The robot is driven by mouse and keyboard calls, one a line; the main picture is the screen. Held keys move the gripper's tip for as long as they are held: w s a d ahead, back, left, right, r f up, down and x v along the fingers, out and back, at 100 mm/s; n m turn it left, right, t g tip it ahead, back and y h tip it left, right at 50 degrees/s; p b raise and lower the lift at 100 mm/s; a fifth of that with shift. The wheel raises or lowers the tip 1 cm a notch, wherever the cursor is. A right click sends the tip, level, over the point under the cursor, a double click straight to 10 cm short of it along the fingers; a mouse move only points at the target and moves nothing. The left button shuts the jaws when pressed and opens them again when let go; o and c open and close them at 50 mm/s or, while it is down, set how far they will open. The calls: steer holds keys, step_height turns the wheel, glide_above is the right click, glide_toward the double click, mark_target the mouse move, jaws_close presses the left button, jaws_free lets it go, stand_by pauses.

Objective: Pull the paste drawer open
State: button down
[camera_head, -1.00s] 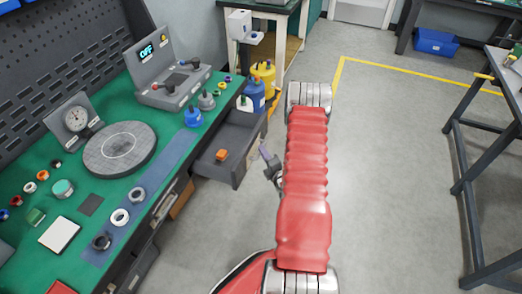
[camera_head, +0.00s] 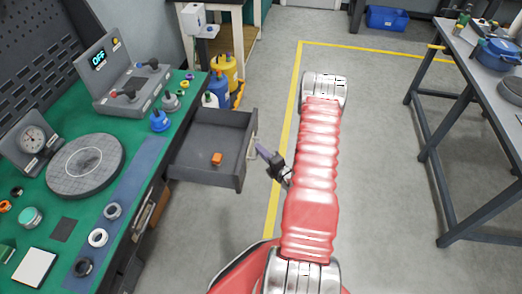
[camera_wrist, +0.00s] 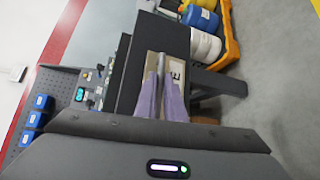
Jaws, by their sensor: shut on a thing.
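The paste drawer (camera_head: 190,175) is a dark grey drawer under the green bench, pulled well out toward the right. An orange block (camera_head: 216,159) lies on its floor. My gripper (camera_head: 259,148) is at the middle of the drawer's front, where the pale handle (camera_head: 252,142) shows. In the wrist view, my purple fingers (camera_wrist: 165,88) are shut on the handle bar (camera_wrist: 160,64). A pale label (camera_wrist: 177,72) with a letter shows behind them, partly hidden by the fingers.
The green bench (camera_head: 118,135) runs along the left with a round grey plate (camera_head: 85,165) on it. Blue and yellow containers (camera_head: 226,70) stand behind the drawer. A table (camera_head: 485,60) stands at right. The floor between is clear.

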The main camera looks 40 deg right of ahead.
steer(key=shift+a+f, duration=0.15)
steer(key=shift+f, duration=0.05)
steer(key=c, duration=1.8)
jaws_free()
steer(key=shift+r, duration=0.1)
steer(key=shift+c, duration=0.2)
steer(key=shift+s, duration=0.1)
steer(key=s+a+r, duration=0.2)
steer(key=s, duration=1.1)
steer(key=shift+s+d, duration=0.1)
